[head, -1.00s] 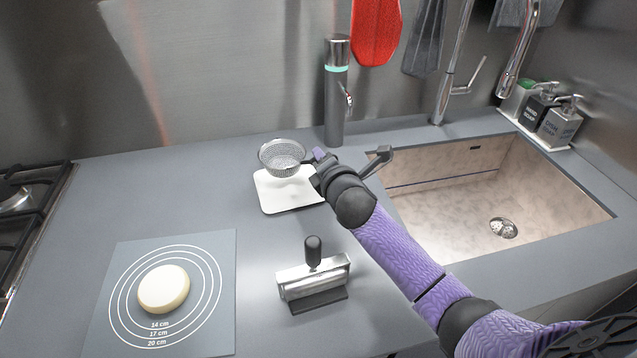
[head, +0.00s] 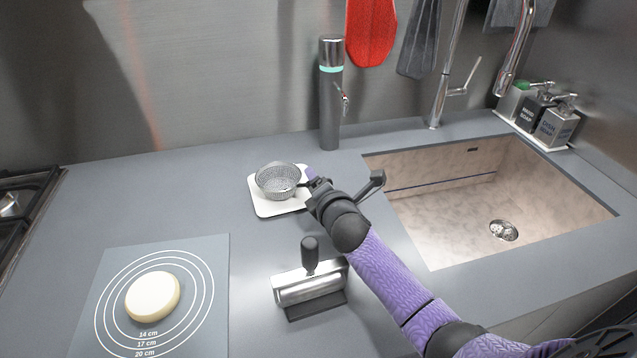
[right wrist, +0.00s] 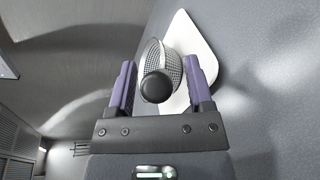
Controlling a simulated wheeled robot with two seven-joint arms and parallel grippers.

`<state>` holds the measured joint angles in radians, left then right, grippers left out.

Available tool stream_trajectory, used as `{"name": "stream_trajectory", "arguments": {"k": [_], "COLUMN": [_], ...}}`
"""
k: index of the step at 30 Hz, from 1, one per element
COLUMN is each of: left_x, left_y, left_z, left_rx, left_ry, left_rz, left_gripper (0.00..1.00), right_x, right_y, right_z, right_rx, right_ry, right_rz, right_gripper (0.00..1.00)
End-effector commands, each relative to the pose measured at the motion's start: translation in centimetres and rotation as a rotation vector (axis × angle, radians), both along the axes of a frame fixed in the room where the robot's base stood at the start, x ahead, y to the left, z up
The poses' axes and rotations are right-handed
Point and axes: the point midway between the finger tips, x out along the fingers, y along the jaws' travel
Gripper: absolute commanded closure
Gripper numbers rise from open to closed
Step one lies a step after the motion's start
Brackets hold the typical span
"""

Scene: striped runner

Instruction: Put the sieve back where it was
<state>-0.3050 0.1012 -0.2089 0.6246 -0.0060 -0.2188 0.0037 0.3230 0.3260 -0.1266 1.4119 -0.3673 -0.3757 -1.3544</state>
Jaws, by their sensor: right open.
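The sieve (head: 277,181), a round grey mesh bowl, sits on a white square mat (head: 268,208) on the counter. In the right wrist view the sieve (right wrist: 172,62) shows its handle end (right wrist: 156,87) as a dark round knob between my fingers. My right gripper (head: 308,182) is at the sieve's right side, around the handle. In the right wrist view the right gripper (right wrist: 160,88) is open, with gaps between the purple fingers and the knob. The head view partly hides the handle behind the gripper. My left gripper is not in view.
A metal tool with a black knob (head: 310,283) stands in front of my right arm. A dough disc (head: 152,296) lies on a ringed mat (head: 218,325) at left. A grey dispenser (head: 330,105) stands behind. The sink (head: 450,215) is at right.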

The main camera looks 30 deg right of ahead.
Motion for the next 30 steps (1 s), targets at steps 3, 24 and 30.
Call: {"name": "stream_trajectory", "arguments": {"k": [3,24,30], "left_x": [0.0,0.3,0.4], "left_y": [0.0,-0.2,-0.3], "left_z": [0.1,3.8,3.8], "left_rx": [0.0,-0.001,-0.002], "left_ry": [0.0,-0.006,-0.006], "left_rz": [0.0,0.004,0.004], "left_gripper": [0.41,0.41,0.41], "right_x": [0.0,-11.5,-11.6], "right_y": [0.0,2.1,2.1], "right_z": [0.2,2.7,2.7], "right_rx": [0.0,0.001,0.0], "right_ry": [0.0,0.001,0.0], "right_rz": [0.0,-0.001,-0.001], "right_gripper": [0.34,0.34,0.34]}}
